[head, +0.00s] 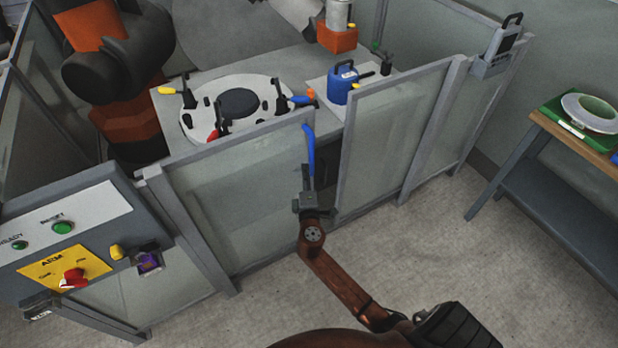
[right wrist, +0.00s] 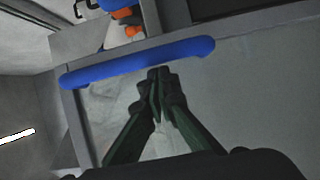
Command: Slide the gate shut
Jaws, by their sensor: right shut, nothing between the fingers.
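The gate (head: 240,195) is a clear panel in a grey frame at the middle of the head view. A blue upright handle (head: 309,150) sits at its right edge. An open gap stands between that edge and the clear panel to the right. My right gripper (head: 307,182) is shut and empty at the lower part of the handle. In the right wrist view the handle (right wrist: 137,62) runs across the picture, and the closed fingertips (right wrist: 158,82) lie right beside it. I cannot tell whether they touch it. My left gripper is not in view.
A fixed clear fence panel (head: 395,135) stands right of the gap. Behind the fence, a table carries a white round mould (head: 212,112) and a blue jug (head: 342,85). A control panel (head: 70,235) is at left, a workbench (head: 545,165) at right. The floor in front is clear.

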